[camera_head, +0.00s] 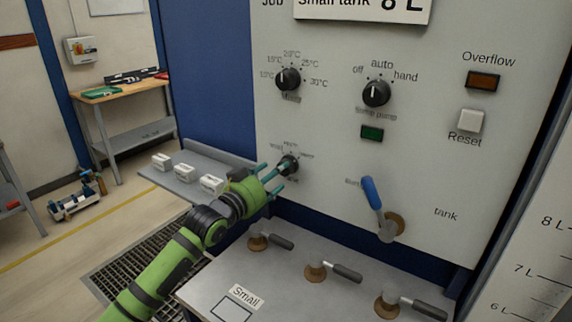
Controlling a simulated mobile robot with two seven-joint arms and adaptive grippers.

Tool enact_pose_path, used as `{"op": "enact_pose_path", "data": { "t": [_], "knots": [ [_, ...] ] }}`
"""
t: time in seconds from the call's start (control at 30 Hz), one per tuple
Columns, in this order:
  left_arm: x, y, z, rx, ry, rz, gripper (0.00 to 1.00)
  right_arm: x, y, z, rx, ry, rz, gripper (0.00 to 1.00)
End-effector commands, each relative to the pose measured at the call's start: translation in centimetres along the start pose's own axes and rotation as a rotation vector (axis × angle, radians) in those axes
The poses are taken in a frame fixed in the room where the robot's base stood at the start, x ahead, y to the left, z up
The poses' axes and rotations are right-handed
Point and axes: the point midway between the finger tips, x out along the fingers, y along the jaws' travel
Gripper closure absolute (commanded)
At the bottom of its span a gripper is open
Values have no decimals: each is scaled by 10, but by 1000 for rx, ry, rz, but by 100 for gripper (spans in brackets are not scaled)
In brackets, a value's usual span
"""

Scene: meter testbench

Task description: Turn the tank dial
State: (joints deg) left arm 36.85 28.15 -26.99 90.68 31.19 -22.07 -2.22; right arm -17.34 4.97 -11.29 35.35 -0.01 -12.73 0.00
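My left gripper (277,175) reaches in from the lower left to the grey panel. Its two teal fingers are spread apart, with the tips close to a small black dial (288,165) at the panel's lower left. I cannot tell whether they touch it. The small lettering around this dial is too blurred to read fully and is partly hidden by the gripper. Above it is a black temperature dial (288,79) with °C marks. To its right is a black pump dial (376,93) marked off, auto and hand, its pointer near upright. My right gripper is not in view.
A blue-handled lever (372,193) sticks out of the panel right of my gripper. Several grey-handled valves, including one valve (331,271), stand on the ledge below. A side shelf (192,192) holds white boxes. An orange overflow lamp (483,80) and reset button (470,121) are at right.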

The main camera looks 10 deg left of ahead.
Motion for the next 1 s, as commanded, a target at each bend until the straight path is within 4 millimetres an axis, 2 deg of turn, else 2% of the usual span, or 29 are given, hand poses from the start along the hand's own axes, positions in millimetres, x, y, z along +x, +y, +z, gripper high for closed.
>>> {"op": "enact_pose_path", "data": {
  "t": [0.13, 0.3, 0.5, 0.73, 0.77, 0.8, 0.9, 1.0],
  "knots": [
    [22, 0, -3, -2, 0, 0, 36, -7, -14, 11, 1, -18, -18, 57],
    [38, 0, -1, -2, 0, 1, 36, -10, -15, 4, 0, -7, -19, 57],
    [46, 0, 0, 0, 0, 0, 36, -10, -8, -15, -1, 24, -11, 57],
    [47, 0, 0, 0, 0, 1, 36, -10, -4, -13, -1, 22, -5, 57],
    [47, 0, 0, 0, 0, 1, 40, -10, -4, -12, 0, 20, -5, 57],
    [47, 0, 0, 0, 0, 1, 56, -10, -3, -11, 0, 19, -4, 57],
    [47, 0, 0, 0, 0, 1, 92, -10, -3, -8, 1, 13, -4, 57],
    [47, 0, -1, 0, 2, 0, 92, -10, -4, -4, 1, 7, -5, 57]
  ]
}}
